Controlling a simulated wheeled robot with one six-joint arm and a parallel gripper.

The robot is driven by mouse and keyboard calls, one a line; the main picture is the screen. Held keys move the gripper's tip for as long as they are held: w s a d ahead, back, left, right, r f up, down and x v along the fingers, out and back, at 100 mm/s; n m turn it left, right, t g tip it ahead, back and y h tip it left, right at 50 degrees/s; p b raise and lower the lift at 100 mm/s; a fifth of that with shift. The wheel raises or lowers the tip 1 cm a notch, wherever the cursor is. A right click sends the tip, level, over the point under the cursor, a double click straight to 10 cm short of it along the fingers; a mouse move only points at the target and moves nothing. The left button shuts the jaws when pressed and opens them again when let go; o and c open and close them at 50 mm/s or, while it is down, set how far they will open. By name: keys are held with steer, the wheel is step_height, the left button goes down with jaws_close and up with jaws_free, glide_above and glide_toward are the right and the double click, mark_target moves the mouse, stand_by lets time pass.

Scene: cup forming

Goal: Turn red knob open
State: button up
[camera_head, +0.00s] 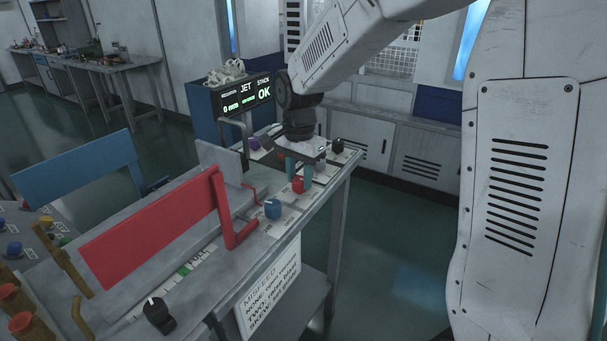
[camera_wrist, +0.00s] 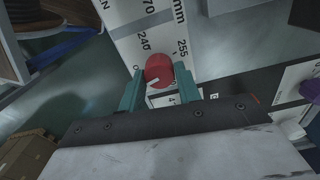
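The red knob (camera_head: 298,184) sits on the white label strip along the right edge of the bench. In the wrist view the red knob (camera_wrist: 158,68) has a white mark at its lower left, and printed numbers 240 and 255 stand near it. My gripper (camera_head: 299,174) points down over the knob. In the wrist view its two teal fingertips (camera_wrist: 159,70) are on either side of the knob, very near its sides. I cannot tell whether they touch it.
A blue knob (camera_head: 272,208) is nearer on the same strip, and a black knob (camera_head: 337,146) is farther. A red handle frame (camera_head: 160,232) stands to the left. A display (camera_head: 247,98) behind reads OK. Open floor lies right of the bench.

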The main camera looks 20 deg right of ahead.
mark_target(299, 179)
steer(key=o, duration=0.3)
steer(key=shift+w+r, duration=0.1)
steer(key=shift+w, duration=0.1)
steer(key=shift+o, duration=0.2)
steer(key=shift+s, duration=0.1)
step_height(299, 179, up, 8)
steer(key=shift+f, duration=0.15)
